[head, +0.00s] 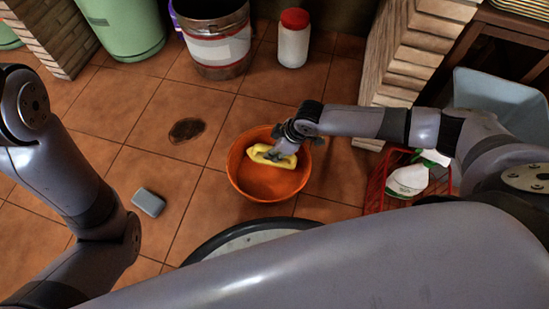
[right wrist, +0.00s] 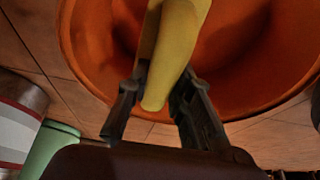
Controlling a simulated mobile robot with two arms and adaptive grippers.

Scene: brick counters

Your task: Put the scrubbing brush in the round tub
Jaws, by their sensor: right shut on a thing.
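The scrubbing brush (head: 270,156) is yellow and lies within the outline of the round orange tub (head: 268,186) in the head view. My right gripper (head: 285,146) is over the tub's far right side, shut on the brush. In the right wrist view the brush (right wrist: 170,60) sits between the two dark fingers (right wrist: 158,105), with the tub (right wrist: 90,45) behind it. I cannot tell whether the brush touches the tub's floor. My left arm shows at the left of the head view, but its gripper is not in view.
A grey block (head: 148,202) and a dark stain (head: 187,130) are on the tiled floor left of the tub. A metal bucket (head: 215,45), a white jar with a red lid (head: 293,40) and a green container (head: 122,28) stand behind. A red basket (head: 378,182) is to the right.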

